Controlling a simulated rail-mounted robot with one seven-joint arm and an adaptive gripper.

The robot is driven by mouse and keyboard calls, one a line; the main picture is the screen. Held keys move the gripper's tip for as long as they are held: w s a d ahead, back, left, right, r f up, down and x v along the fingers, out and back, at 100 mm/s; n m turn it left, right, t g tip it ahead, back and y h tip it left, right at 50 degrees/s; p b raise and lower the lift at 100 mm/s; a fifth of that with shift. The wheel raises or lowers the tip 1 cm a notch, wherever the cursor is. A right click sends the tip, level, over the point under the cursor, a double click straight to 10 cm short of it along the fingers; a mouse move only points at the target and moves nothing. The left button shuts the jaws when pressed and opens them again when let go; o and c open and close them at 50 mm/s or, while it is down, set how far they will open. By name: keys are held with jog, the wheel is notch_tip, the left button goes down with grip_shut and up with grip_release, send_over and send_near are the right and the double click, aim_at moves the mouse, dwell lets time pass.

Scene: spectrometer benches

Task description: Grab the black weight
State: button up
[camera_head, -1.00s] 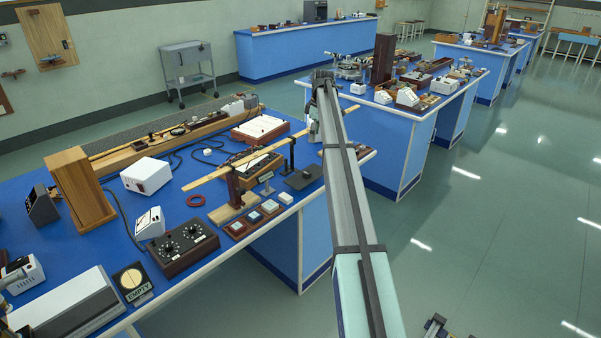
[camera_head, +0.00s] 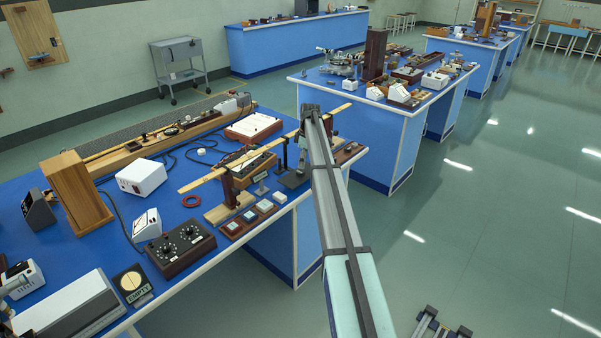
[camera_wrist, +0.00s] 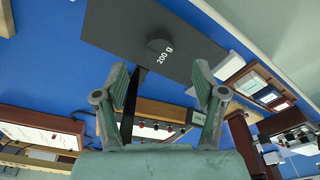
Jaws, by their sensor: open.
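The black weight (camera_wrist: 157,46), marked "200 g", is a dark rounded shape in the wrist view. It shows against a dark grey plate (camera_wrist: 110,22) above the blue bench top. My gripper (camera_wrist: 162,78) is open, with one green-grey finger on each side of the picture. The weight lies beyond the fingertips, roughly midway between them, and nothing is held. In the head view the dark plate (camera_head: 292,181) is at the bench's right end beside my arm. I cannot make out the weight or my fingers there.
A wooden beam (camera_head: 205,180) on a stand crosses the bench close to the plate. A dark upright post (camera_wrist: 134,92) shows between my fingers. Small framed blocks (camera_head: 248,216) and a knobbed box (camera_head: 182,248) line the front edge. Open floor (camera_head: 480,240) lies to the right.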

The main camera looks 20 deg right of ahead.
aim_at(301, 171)
jog(key=shift+w+a+f+p, duration=0.2)
jog(key=shift+f+p, duration=0.45)
jog(key=shift+f, duration=0.65)
jog(key=shift+w+a+f+p, duration=0.15)
jog(key=shift+f+p, duration=0.5)
jog(key=shift+f, duration=0.6)
